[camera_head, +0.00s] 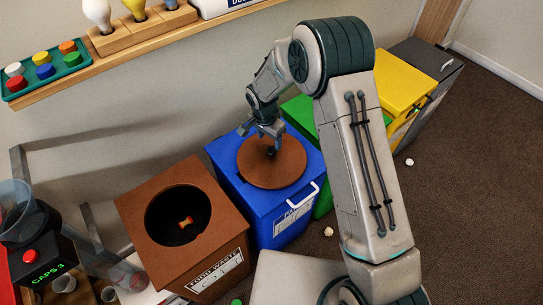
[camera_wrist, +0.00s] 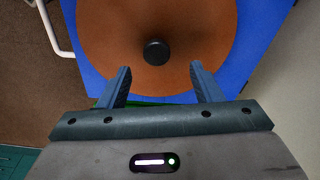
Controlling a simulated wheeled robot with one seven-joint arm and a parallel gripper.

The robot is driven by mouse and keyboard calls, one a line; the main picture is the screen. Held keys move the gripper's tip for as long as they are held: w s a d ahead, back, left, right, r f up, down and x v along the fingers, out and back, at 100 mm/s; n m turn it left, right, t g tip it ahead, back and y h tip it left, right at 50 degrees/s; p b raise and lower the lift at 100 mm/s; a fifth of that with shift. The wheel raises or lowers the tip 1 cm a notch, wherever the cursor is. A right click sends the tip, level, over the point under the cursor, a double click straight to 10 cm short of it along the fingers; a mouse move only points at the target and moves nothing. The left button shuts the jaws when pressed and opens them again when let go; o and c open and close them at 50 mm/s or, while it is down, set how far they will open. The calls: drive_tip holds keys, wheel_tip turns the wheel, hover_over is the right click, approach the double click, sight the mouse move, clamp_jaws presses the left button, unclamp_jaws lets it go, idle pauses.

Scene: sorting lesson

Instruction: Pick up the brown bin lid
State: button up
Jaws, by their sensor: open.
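The brown bin lid (camera_head: 262,172) is a round disc with a small black knob (camera_head: 271,152). It lies on top of the blue bin (camera_head: 283,209). In the wrist view the lid (camera_wrist: 195,25) fills the upper middle, with its black knob (camera_wrist: 156,51) just beyond the fingertips. My gripper (camera_head: 268,136) is above the far part of the lid. In the wrist view my gripper (camera_wrist: 160,70) is open, its two fingers apart on either side of the knob's line and touching nothing that I can see. The brown food waste bin (camera_head: 231,232) stands uncovered at left, its round opening showing.
A yellow bin (camera_head: 400,75), a dark grey bin (camera_head: 425,58) and a partly hidden green bin (camera_head: 300,108) stand beyond my arm. A wall shelf (camera_head: 150,35) holds bulbs and a tray of coloured buttons (camera_head: 45,70). A caps machine (camera_head: 40,255) stands at left. Floor at right is mostly clear.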

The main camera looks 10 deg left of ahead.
sight(272, 150)
drive_tip(key=shift+w+d+f+p, duration=0.15)
drive_tip(key=shift+f+p, duration=0.15)
drive_tip(key=shift+f, duration=0.85)
drive_tip(key=shift+d+f+p, duration=0.1)
drive_tip(key=shift+f+p, duration=0.25)
drive_tip(key=shift+f, duration=0.85)
drive_tip(key=shift+w+d+f+p, duration=0.15)
drive_tip(key=shift+f+p, duration=0.15)
drive_tip(key=shift+f, duration=0.85)
drive_tip(key=c, duration=1.1)
drive_tip(key=shift+c, duration=0.2)
drive_tip(key=shift+r, duration=0.15)
